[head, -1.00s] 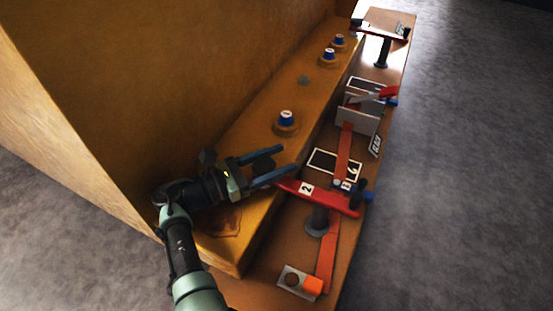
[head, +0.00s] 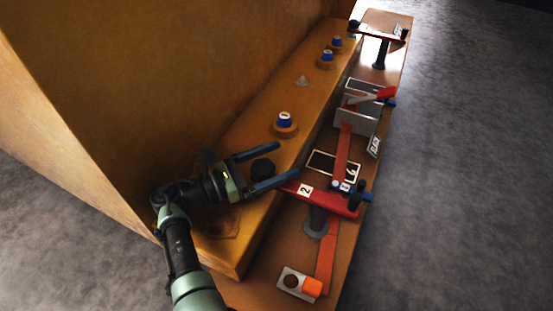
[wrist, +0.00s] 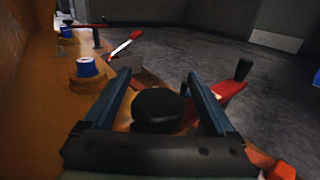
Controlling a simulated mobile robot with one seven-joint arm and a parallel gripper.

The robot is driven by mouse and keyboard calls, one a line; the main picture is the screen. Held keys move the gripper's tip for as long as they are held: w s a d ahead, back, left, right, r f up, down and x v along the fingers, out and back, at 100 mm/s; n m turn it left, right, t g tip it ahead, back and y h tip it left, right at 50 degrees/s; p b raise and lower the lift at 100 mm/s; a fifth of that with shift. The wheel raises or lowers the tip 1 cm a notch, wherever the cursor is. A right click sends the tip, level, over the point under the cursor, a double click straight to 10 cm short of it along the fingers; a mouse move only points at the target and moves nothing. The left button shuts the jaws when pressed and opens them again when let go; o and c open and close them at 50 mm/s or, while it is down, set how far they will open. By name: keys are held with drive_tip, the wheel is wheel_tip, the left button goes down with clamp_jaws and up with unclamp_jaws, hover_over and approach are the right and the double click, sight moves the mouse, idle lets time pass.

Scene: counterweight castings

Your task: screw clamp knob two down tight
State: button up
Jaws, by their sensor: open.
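The red clamp arm labelled 2 (head: 328,198) stands on a dark post at the near end of the orange-brown bench, its left end passing behind my gripper's finger. A round black knob (head: 262,167) shows near that end; in the wrist view the knob (wrist: 158,105) sits low between my fingers. My gripper (head: 290,160) is open, its two blue-grey fingers on either side of the knob, with gaps visible in the wrist view (wrist: 159,73). The knob's stem and lower end are hidden, so I cannot tell how far it is screwed down.
Several blue-capped studs line the yellow ledge, the nearest (head: 285,121) just beyond my fingers. A grey bracket with a red handle (head: 386,93) and another red clamp (head: 380,33) stand farther along. A tall yellow wall is on the left; open floor (head: 460,180) lies right.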

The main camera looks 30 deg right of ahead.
wheel_tip(320, 180, up, 10)
drive_tip(key=p, duration=0.8)
drive_tip(key=shift+p, duration=0.4)
